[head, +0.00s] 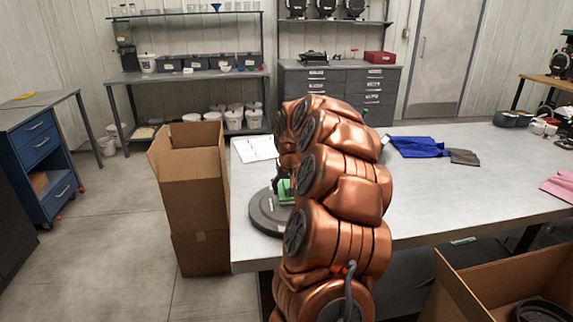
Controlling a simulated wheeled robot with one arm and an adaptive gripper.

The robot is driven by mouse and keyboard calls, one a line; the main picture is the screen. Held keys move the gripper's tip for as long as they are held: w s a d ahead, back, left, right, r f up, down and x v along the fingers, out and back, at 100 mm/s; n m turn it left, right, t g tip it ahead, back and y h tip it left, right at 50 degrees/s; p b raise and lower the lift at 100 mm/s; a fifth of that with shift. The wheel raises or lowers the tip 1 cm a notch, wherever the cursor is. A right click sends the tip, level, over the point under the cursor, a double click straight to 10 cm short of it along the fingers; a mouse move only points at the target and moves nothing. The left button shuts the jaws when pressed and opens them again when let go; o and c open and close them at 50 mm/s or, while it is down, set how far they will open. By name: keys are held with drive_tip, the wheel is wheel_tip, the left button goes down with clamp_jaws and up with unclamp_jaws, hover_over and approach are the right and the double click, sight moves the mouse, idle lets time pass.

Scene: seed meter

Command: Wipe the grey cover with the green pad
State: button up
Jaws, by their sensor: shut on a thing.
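The grey cover (262,217) is a dark round disc lying flat at the near left end of the table. The green pad (285,194) shows as a small green patch over the right part of the cover. Whether it touches the cover is hard to tell. My gripper (287,181) is mostly hidden behind my copper-coloured arm. The little that shows is right at the green pad, and it is shut on the pad. The right side of the cover is hidden by my arm.
The cover lies on a long grey table (430,208). A white sheet (254,148) lies behind it. A blue cloth (417,147), a grey cloth (464,157) and a pink cloth (560,187) lie to the right. A tall cardboard box (190,175) stands against the table's left end.

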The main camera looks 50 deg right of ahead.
drive_tip(key=shift+s+d+r, duration=0.1)
drive_tip(key=shift+r, duration=0.5)
drive_tip(key=shift+s+d+r, duration=0.1)
drive_tip(key=shift+r, duration=0.75)
drive_tip(key=shift+r+p, duration=0.55)
drive_tip(key=shift+r, duration=1.8)
